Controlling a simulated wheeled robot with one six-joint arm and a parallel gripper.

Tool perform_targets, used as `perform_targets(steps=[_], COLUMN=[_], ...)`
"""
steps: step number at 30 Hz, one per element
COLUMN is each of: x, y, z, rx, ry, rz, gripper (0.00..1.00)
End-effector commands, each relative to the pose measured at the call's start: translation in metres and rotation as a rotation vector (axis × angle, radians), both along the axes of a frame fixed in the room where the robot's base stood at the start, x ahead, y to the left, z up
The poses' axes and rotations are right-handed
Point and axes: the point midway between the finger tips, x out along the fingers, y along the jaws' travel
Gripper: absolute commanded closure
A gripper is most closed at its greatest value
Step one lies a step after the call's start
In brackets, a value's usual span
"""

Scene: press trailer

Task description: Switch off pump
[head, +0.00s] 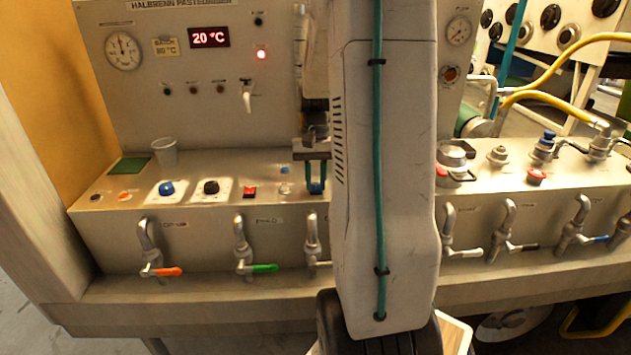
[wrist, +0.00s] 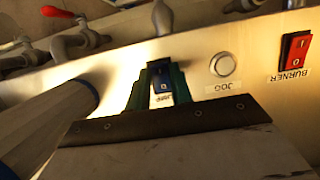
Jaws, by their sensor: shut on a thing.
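The blue pump rocker switch (wrist: 161,84) sits on the metal panel, with a small upside-down label that seems to read PUMP. It also shows in the head view (head: 317,188), low on the sloped console. My gripper (wrist: 158,78) has its green fingers on either side of the blue switch, shut on it. In the head view my gripper (head: 317,178) points down at the console, just left of my white arm link. The fingers hide part of the switch, and its rocker position is hard to tell.
A round JOG button (wrist: 223,64) and a red BURNER rocker (wrist: 295,47) sit beside it. Blue (head: 166,188) and black (head: 211,187) knobs and a cup (head: 164,151) stand left. Taps with coloured handles line the front, including a green one (head: 264,268). My arm hides the console's middle.

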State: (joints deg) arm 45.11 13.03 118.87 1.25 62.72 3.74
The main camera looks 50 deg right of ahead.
Motion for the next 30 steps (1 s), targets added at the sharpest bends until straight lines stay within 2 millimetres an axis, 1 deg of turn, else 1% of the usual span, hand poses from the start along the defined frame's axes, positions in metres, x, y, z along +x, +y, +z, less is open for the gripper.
perform_targets(steps=[8, 9, 10, 11, 18, 21, 23, 30], x=[0.000, 0.000, 0.000, 0.000, 0.000, 0.001, 0.002, 0.009], y=[0.000, 0.000, 0.000, 0.000, 0.000, -0.001, -0.003, -0.011], z=[0.000, 0.000, 0.000, 0.000, 0.000, 0.004, 0.010, 0.050], rx=[0.003, 0.003, 0.003, 0.003, 0.003, 0.002, 0.002, 0.000], ry=[0.003, 0.003, 0.003, 0.003, 0.002, 0.002, 0.001, 0.000], rz=[0.000, 0.000, 0.000, 0.000, 0.001, 0.001, 0.001, 0.001], gripper=[1.00, 0.70, 0.62, 0.56, 0.56, 0.56, 0.56, 0.56])
